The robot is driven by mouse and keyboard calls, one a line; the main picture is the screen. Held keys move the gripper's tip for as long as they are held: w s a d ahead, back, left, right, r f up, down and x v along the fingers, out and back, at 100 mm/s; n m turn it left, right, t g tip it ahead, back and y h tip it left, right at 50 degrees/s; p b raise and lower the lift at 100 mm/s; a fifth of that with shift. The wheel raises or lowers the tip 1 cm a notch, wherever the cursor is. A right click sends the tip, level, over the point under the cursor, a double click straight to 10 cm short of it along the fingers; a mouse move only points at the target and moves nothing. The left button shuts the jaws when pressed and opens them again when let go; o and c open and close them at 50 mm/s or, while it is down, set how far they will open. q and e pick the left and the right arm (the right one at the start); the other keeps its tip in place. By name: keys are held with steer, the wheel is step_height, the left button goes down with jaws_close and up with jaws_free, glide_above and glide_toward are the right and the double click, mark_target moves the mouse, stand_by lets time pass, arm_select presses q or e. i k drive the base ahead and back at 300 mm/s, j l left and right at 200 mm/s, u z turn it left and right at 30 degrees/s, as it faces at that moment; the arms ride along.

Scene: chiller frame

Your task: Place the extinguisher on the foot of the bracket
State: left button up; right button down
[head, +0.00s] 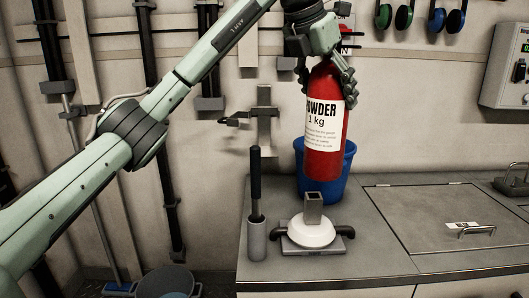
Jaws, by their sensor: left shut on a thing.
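My left gripper (340,82) comes down from above and is shut on a red extinguisher (328,163). The extinguisher has a white label reading "POWDER 1 kg" and hangs nearly upright, its top hidden by the fingers. It is in front of a blue bucket, above the counter. A grey metal bracket (264,125), with a small dark side arm, is on the wall to the left of the extinguisher; the extinguisher is apart from it. My right gripper is not in view.
The blue bucket (348,167) stands on the counter (376,262). In front are a white round-based item with a square post (313,230) and a grey holder with a black-handled tool (257,238). A hatch with a handle (440,222) is at right. Earmuffs (404,18) hang above.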

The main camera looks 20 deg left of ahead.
mark_target(263, 154)
steer(key=i+j, duration=0.45)
steer(key=j, duration=0.25)
steer(key=i+j, duration=0.25)
steer(key=j, duration=0.1)
